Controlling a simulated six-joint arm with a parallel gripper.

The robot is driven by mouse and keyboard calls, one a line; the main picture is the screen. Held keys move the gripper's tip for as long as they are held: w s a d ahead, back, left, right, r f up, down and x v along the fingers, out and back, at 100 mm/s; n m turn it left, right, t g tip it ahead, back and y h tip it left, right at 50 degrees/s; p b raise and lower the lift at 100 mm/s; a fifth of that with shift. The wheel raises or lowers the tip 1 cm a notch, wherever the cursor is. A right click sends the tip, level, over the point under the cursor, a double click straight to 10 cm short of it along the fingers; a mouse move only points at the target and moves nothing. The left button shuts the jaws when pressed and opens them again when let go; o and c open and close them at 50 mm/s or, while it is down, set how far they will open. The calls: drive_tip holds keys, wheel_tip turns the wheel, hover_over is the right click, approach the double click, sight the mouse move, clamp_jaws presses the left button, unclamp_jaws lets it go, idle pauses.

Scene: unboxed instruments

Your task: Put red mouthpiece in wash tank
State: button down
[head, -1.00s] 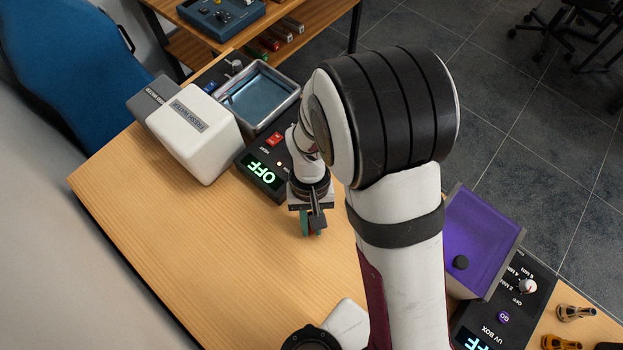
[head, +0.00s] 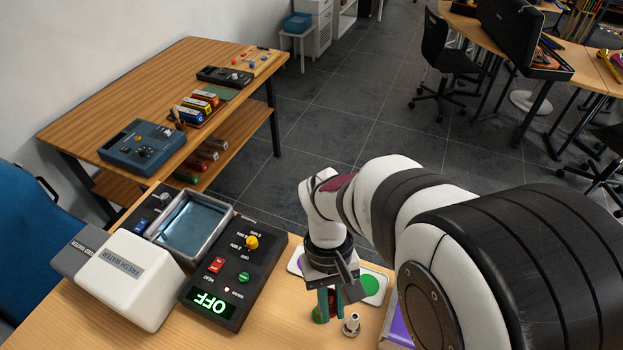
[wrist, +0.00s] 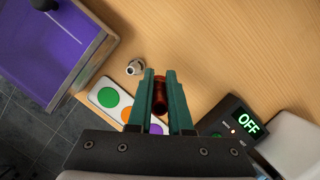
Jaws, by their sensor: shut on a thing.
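The red mouthpiece (wrist: 160,98) shows in the wrist view between the two green fingers of my gripper (wrist: 160,76). My gripper is shut on it. In the head view my gripper (head: 328,303) points down low over the table, right of the wash tank's control panel, and its fingers mostly hide the mouthpiece. The wash tank (head: 192,224) is a metal basin of bluish water at the left, behind the white fresh water box, with its top open. My gripper is well to the right of the tank.
A silver mouthpiece (head: 351,325) stands close to my gripper. A white card with coloured dots (head: 371,286) lies behind it. The black control panel (head: 234,268) reads OFF. The white fresh water box (head: 128,275) stands at the left. The purple UV tray (wrist: 70,40) shows in the wrist view.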

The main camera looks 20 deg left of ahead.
drive_tip(key=w+a+f+m+t+y, duration=0.1)
drive_tip(key=w+a+m+y, duration=0.25)
drive_tip(key=a+m, duration=1.15)
drive_tip(key=w+a+m+t+y, duration=0.15)
drive_tip(key=w+a+m, duration=0.6)
drive_tip(key=a, duration=1.45)
drive_tip(key=f+m, duration=0.1)
drive_tip(key=f, duration=0.1)
drive_tip(key=s+f, duration=0.1)
drive_tip(key=f, duration=0.2)
drive_tip(key=s+f+m, duration=0.1)
drive_tip(key=f, duration=0.2)
drive_tip(key=shift+s+a+f+m, duration=0.15)
drive_tip(key=shift+s+a+m, duration=0.1)
drive_tip(key=shift+m, duration=0.1)
drive_tip(key=c, duration=0.8)
unclamp_jaws()
drive_tip(key=shift+f, duration=0.1)
drive_tip(key=shift+c, duration=0.2)
